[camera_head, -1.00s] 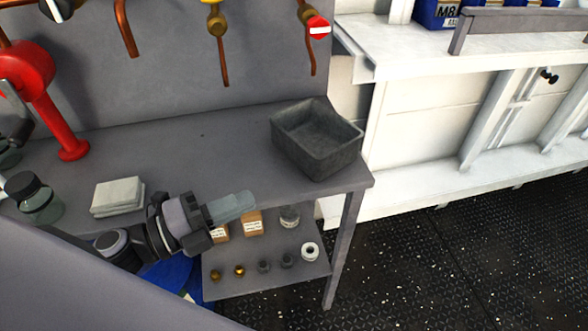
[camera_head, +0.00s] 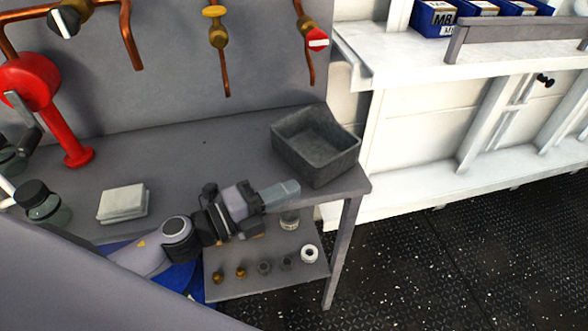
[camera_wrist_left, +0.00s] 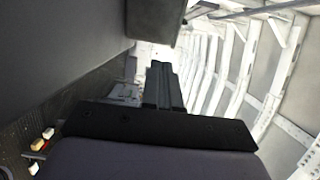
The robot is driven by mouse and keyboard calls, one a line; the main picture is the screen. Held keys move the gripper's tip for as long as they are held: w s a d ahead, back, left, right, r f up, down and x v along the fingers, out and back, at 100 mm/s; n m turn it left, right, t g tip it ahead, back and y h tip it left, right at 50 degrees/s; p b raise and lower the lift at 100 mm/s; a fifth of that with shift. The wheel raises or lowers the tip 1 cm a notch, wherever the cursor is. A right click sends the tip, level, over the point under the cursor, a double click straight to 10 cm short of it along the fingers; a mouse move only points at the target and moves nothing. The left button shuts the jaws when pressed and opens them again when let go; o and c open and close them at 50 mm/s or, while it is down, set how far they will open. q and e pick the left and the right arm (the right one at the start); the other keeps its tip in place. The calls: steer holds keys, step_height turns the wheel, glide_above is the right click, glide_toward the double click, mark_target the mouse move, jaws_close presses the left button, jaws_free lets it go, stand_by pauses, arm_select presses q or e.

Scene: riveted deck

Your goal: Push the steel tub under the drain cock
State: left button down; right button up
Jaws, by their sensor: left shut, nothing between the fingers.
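The dark grey steel tub (camera_head: 318,164) stands upright at the right end of the grey bench, near its front corner. Cocks with copper pipes hang on the wall panel: a red-handled one (camera_head: 317,39) at right, a yellow-handled one (camera_head: 214,38) in the middle, a black-and-white-handled one (camera_head: 66,20) at left. The pictures do not say which is the drain cock. The red one's spout ends above and behind the tub. My left gripper (camera_head: 284,193) is shut and empty, just in front and left of the tub, apparently apart. Its fingers show in the left wrist view (camera_wrist_left: 163,86), with the tub (camera_wrist_left: 154,20) above.
The bench top (camera_head: 200,160) is clear left of the tub. A pale folded cloth (camera_head: 123,203), a dark-lidded jar (camera_head: 45,205) and a red stand (camera_head: 75,140) are at left. A lower shelf (camera_head: 262,287) holds small fittings. A white ledge (camera_head: 385,60) stands at right.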

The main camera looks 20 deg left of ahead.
mark_target(302, 161)
arm_select(q)
steer(key=w, duration=0.3)
steer(key=shift+w+d, duration=0.15)
steer(key=shift+d, duration=0.05)
steer(key=shift+w+a, duration=0.1)
steer(key=shift+w, duration=0.55)
arm_select(e)
steer(key=shift+r, duration=0.35)
arm_select(q)
steer(key=shift+w+a, duration=0.15)
steer(key=shift+w, duration=1.5)
steer(key=shift+s, duration=0.1)
